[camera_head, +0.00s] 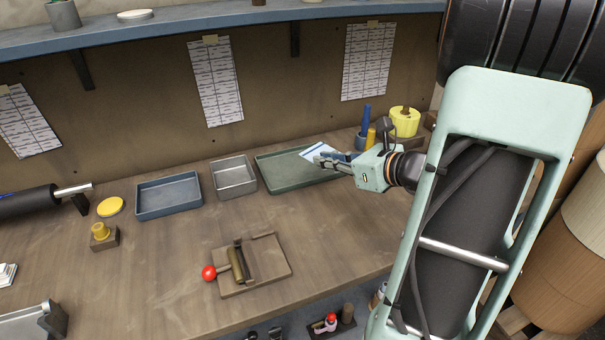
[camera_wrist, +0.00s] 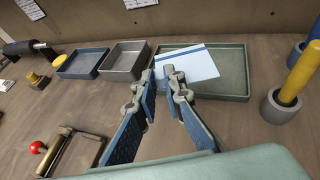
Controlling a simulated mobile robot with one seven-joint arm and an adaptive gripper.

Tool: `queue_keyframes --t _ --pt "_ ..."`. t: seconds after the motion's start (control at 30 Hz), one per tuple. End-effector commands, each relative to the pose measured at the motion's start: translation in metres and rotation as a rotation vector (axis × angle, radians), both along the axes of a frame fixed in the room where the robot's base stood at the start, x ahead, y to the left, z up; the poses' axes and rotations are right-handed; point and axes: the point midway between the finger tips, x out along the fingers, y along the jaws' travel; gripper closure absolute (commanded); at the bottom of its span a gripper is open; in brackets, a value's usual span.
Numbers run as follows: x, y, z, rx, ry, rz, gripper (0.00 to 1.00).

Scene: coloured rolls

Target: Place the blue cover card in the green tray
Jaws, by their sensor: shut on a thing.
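The blue cover card (camera_wrist: 198,66) is pale with a blue stripe. It also shows in the head view (camera_head: 312,152), partly behind my fingers. My gripper (camera_wrist: 168,76) is shut on the near left part of the card. In the head view my gripper (camera_head: 328,160) is at the right part of the green tray. The green tray (camera_wrist: 238,72) is shallow, and the card is over its inside. I cannot tell whether the card touches the tray floor. The tray's left part (camera_head: 280,172) is bare.
A grey metal tray (camera_head: 234,178) and a blue tray (camera_head: 168,196) stand left of the green tray. A yellow roll (camera_head: 405,121) and a holder with a blue rod (camera_head: 366,120) stand to the right. A wooden block with a roller (camera_head: 252,270) lies in front.

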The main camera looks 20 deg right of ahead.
Motion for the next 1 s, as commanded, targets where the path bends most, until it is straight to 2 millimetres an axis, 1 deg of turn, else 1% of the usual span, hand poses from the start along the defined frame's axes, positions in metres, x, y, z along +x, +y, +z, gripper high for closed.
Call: queue_keyframes --t 0.03,0.23,0.27,0.3,0.4,0.53,0.77,0.83,0.9,1.0 --pt "0.013 0.002 -0.008 0.002 0.002 0.006 1.00" --pt "0.063 0.006 -0.030 0.002 0.002 0.006 1.00" --pt "0.070 0.007 -0.034 0.001 0.003 0.006 1.00" --pt "0.075 0.006 -0.043 0.003 0.003 0.004 1.00" --pt "0.089 0.007 -0.060 0.002 0.003 0.004 1.00" --pt "0.103 0.008 -0.076 0.001 0.002 0.004 1.00" --pt "0.113 0.009 -0.086 -0.001 0.000 0.004 1.00" --pt "0.116 0.009 -0.094 0.001 0.002 0.004 1.00" --pt "0.115 0.009 -0.106 0.002 0.004 0.003 1.00" --pt "0.115 0.009 -0.119 0.000 0.002 0.003 1.00"
